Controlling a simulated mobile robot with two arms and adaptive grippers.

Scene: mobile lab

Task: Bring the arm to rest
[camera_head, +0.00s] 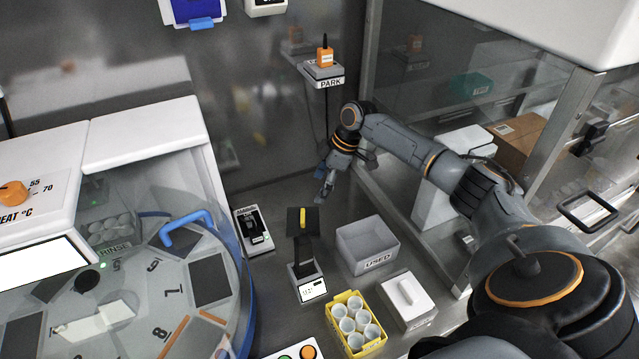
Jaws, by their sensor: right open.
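My right arm (400,138) comes in from the lower right and bends at the elbow near the cabinet frame. My right gripper (322,192) hangs at the end of it, pointing down, small in view and open, with nothing seen between its fingers. It is above the bench behind the grey bin marked USED (368,262) and to the right of the black stand with a yellow piece on top (302,217). My left gripper is not in view.
A PARK shelf (328,83) with an orange device (324,57) is on the back wall. A yellow rack of cups (343,343) and a white box (408,300) stand in front. A round numbered machine (208,275) fills the left. The glass cabinet's metal post (368,60) is close to my arm.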

